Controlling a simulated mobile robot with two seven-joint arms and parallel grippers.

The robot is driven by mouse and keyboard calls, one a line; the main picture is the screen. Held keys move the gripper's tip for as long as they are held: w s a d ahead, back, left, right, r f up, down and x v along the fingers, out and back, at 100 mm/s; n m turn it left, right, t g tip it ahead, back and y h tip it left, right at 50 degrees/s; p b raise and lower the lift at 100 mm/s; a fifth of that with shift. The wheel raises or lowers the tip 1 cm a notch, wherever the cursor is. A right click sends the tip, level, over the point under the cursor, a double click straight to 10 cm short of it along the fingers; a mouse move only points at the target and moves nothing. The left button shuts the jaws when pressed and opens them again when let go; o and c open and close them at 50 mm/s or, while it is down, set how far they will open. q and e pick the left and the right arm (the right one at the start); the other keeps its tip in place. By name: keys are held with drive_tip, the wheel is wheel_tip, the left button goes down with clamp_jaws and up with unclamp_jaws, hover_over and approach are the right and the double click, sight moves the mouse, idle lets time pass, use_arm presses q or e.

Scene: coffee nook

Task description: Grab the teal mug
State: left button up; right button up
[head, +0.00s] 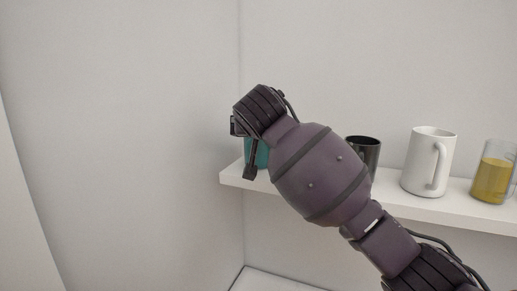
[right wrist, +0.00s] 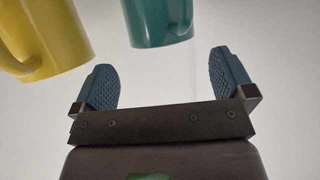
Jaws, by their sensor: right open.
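The teal mug (head: 262,156) stands at the left end of the white shelf in the head view, mostly hidden behind my right gripper and arm. In the right wrist view the teal mug (right wrist: 157,22) is cut off by the top edge. It lies just beyond the fingertips, between their two lines and nearer the right finger. My right gripper (right wrist: 164,72) is open, with nothing between its blue fingers. The right gripper (head: 243,150) is seen partly from behind in the head view. My left gripper is not in view.
A yellow mug (right wrist: 48,38) is close to the left finger in the right wrist view. The shelf (head: 436,208) also holds a black mug (head: 371,153), a white mug (head: 424,165) and a glass of yellow liquid (head: 492,178). A wall stands left of the shelf.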

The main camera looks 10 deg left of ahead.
drive_tip(key=p, duration=0.2)
hover_over(262, 157)
drive_tip(key=w+a, duration=0.1)
drive_tip(key=w, duration=0.1)
drive_tip(key=shift+s+f, duration=0.15)
drive_tip(key=shift+f, duration=0.8)
